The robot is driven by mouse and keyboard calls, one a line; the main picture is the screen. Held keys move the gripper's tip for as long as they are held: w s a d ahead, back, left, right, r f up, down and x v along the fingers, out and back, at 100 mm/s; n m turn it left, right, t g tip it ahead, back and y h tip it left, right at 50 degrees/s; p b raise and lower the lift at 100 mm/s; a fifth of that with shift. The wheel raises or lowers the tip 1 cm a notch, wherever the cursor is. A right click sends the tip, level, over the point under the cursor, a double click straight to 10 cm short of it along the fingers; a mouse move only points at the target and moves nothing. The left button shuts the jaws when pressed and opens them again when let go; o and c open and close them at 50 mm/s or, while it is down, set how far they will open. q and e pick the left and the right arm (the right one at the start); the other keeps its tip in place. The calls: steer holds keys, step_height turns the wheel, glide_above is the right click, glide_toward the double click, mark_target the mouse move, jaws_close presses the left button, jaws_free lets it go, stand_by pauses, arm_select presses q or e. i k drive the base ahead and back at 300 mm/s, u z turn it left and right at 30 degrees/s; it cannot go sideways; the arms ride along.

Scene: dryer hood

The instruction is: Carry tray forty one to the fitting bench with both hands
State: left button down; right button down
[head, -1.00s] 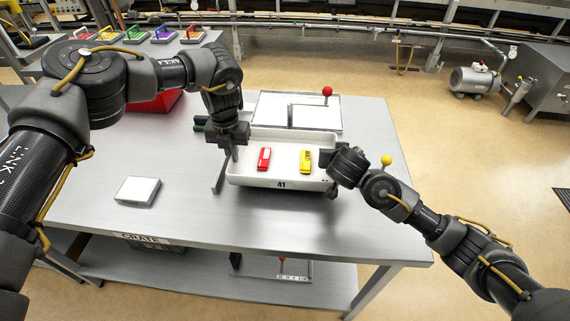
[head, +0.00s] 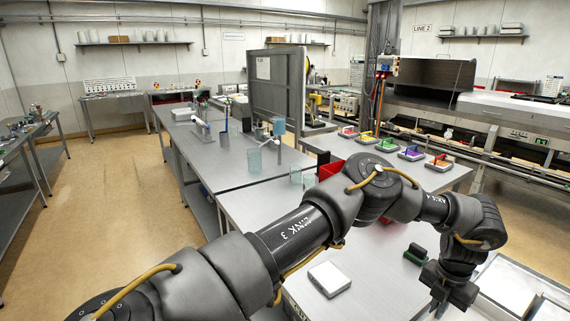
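My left gripper (head: 452,296) is low at the bottom right of the head view, pointing down over the near steel bench (head: 385,290). Its fingertips are dark and run close to the picture's bottom edge, so I cannot tell whether they are open or shut on a rim. Tray forty one is not clearly visible; at most a pale edge shows at the bottom, right of the gripper. A white framed panel (head: 505,284) lies just right of the gripper. My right gripper is out of view. I cannot identify the fitting bench by any label.
A red bin (head: 329,168) stands behind my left arm. Coloured-handled items (head: 387,145) line the back. A long bench (head: 215,150) extends left, with open floor (head: 110,200) beyond it.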

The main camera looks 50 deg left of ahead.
mark_target(226, 162)
steer(key=u, duration=0.25)
steer(key=k, duration=0.65)
steer(key=u, duration=0.6)
steer(key=k, duration=0.7)
steer(key=u, duration=0.7)
steer(key=i, duration=0.7)
steer(key=u, duration=1)
steer(key=i, duration=1.25)
steer(key=u, duration=0.55)
steer(key=i, duration=2.55)
steer(key=z, duration=0.65)
steer(key=i, duration=0.85)
steer(key=z, duration=1.4)
steer(key=i, duration=0.6)
steer(key=z, duration=0.7)
